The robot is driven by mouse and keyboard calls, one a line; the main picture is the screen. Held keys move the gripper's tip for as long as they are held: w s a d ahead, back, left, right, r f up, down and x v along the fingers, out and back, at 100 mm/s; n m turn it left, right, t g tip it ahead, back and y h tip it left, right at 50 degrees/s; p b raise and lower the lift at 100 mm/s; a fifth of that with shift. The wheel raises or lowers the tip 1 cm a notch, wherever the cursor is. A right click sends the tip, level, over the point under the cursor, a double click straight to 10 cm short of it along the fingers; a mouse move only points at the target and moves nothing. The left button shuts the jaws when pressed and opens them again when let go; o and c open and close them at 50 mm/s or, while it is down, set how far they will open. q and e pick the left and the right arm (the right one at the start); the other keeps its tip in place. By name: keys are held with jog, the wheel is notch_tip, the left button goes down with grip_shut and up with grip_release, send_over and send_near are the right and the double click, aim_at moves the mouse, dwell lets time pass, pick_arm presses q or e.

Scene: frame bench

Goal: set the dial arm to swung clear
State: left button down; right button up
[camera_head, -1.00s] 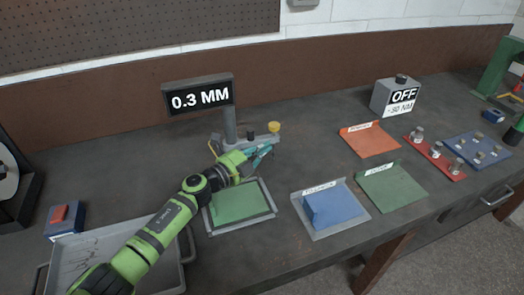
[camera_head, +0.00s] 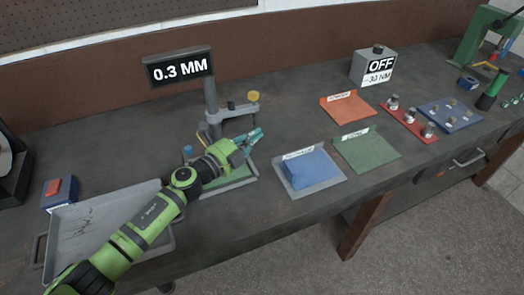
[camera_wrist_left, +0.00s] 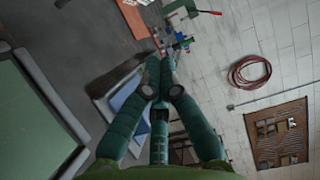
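The dial arm (camera_head: 232,112) is a grey arm reaching right from a grey post (camera_head: 211,97), with a yellow dial (camera_head: 253,96) at its outer end. It still reaches over the bench, above and behind the green mat (camera_head: 240,181). My left gripper (camera_head: 257,137) is in front of and below the dial arm, apart from it in the picture. Its teal fingers point right with a small gap between the tips. The left wrist view shows the fingers (camera_wrist_left: 160,64) with nothing held between them. The dial arm is not clearly visible there. My right gripper is out of view.
A metal tray (camera_head: 82,248) is at front left. Bare bench lies between post and grey box (camera_head: 372,67).

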pick_arm(q)
jog(key=s, duration=0.4)
jog(key=shift+s+d+f, duration=0.3)
jog(key=shift+d+f, duration=0.05)
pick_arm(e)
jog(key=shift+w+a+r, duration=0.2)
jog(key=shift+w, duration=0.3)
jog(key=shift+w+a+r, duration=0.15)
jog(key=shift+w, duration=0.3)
